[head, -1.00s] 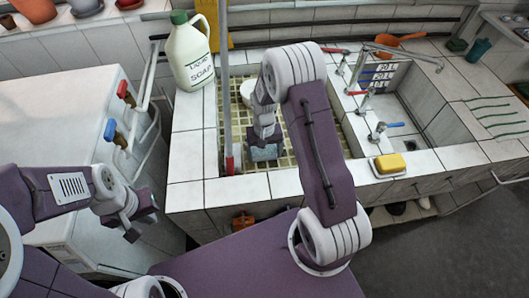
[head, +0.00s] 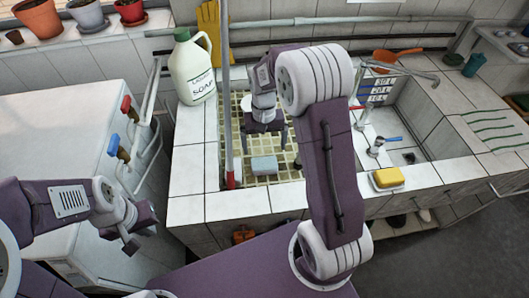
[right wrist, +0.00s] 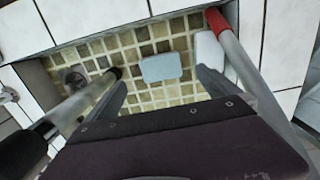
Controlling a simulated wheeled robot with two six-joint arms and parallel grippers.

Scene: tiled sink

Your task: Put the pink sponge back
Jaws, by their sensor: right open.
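No pink sponge shows in these views. A pale blue sponge-like block (head: 264,165) lies on the tiled basin floor near its front; the right wrist view shows it too (right wrist: 162,67). My right gripper (head: 264,143) is open and empty above and behind the block, apart from it. In the right wrist view its spread fingers (right wrist: 161,84) frame the basin floor, with the block ahead between them. A yellow sponge (head: 388,177) sits in a white dish (head: 373,186) on the front ledge. My left gripper (head: 132,240) hangs left of the sink; its jaw state is unclear.
A pole with a red end (head: 231,180) stands at the basin's left side. A liquid soap jug (head: 194,70) stands on the back left ledge. The front ledge left of the dish is mostly clear.

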